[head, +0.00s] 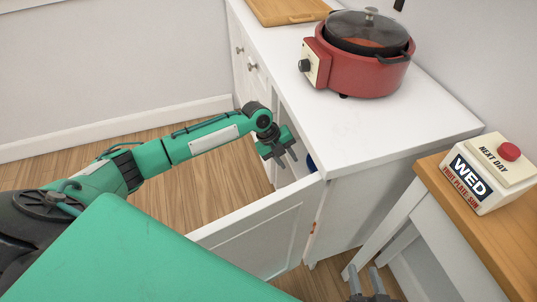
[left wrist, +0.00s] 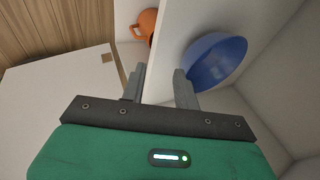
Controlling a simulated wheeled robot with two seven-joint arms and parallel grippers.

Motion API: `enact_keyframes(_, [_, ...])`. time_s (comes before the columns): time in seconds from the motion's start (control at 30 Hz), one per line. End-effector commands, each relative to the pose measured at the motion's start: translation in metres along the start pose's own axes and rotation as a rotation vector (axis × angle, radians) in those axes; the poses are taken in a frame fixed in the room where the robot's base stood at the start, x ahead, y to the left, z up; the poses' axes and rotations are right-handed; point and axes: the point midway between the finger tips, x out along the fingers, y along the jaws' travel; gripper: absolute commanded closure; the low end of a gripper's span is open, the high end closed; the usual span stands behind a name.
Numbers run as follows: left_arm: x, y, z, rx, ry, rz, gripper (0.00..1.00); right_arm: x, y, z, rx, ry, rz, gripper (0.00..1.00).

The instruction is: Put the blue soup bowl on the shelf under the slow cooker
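The red slow cooker (head: 362,62) with a glass lid stands on the white cabinet top. The blue soup bowl (left wrist: 217,62) is inside the cabinet in the left wrist view, beside a white shelf board (left wrist: 172,35). Only a sliver of the bowl (head: 311,163) shows in the head view, behind the door edge. My left gripper (left wrist: 160,85) is open and empty at the cabinet opening; its right finger overlaps the bowl's near side in view, and contact cannot be told. The left gripper (head: 285,158) also shows in the head view. My right gripper (head: 366,274) is open and empty at the bottom.
An orange mug (left wrist: 147,23) is across the board from the bowl. The cabinet door (head: 265,235) stands open below my left gripper. A wooden board (head: 287,10) lies on the cabinet top. A day sign with a red button (head: 492,172) sits on the wooden table (head: 447,183).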

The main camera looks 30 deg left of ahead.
Motion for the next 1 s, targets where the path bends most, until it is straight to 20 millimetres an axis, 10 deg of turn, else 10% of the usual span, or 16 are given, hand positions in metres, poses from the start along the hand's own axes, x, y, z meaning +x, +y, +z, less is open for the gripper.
enact_keyframes(0.33, [-0.026,0.044,0.02,-0.001,0.001,0.0,0.69,-0.002,0.009,-0.001,-0.012,-0.064,0.021,0.64])
enact_keyframes(1.0, [-0.028,0.048,0.022,0.0,0.001,-0.001,0.69,-0.002,0.009,0.0,-0.013,-0.069,0.022,0.64])
